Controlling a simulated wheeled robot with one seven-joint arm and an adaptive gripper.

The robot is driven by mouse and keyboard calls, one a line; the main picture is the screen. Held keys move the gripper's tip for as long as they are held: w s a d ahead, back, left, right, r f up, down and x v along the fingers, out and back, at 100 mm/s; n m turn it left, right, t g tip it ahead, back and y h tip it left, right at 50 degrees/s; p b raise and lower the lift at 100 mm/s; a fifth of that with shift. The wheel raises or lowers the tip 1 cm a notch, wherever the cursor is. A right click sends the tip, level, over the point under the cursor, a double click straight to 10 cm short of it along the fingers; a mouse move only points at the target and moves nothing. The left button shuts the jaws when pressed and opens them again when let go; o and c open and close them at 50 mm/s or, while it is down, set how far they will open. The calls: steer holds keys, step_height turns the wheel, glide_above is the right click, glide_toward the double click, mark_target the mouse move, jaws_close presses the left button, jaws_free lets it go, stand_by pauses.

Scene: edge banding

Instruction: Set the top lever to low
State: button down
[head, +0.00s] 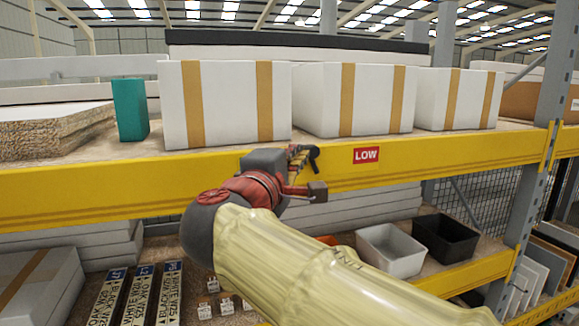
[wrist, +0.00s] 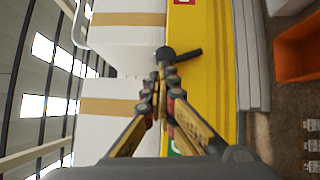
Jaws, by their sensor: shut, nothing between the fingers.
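The top lever (wrist: 184,55) is dark, with a round hub on the yellow beam (wrist: 205,100). In the wrist view its handle points right and slightly up, which is mostly downward along the beam face. In the head view a small dark part of it (head: 313,155) shows just beyond my fingertips. A red LOW label (head: 367,155) is right of the lever; its edge shows at the top of the wrist view (wrist: 184,2). My gripper (wrist: 163,72) is shut and empty, its tips close to the hub; I cannot tell if they touch. A green label (wrist: 175,147) is partly hidden behind my fingers.
White boxes with tan straps (head: 225,105) stand on the shelf above the beam, beside a teal block (head: 130,110). Below are a white bin (head: 390,250), a black bin (head: 445,238) and an orange bin (wrist: 297,45). A grey rack post (head: 545,120) stands at right.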

steer(key=w+d+r+m+g+y+p, duration=0.2)
steer(key=d+m+g+y, duration=0.2)
steer(key=d+m, duration=0.3)
steer(key=shift+w+d+r+g+p, duration=0.15)
steer(key=shift+d+r+g+p, duration=0.2)
steer(key=shift+d, duration=0.2)
stand_by(0.3)
stand_by(0.4)
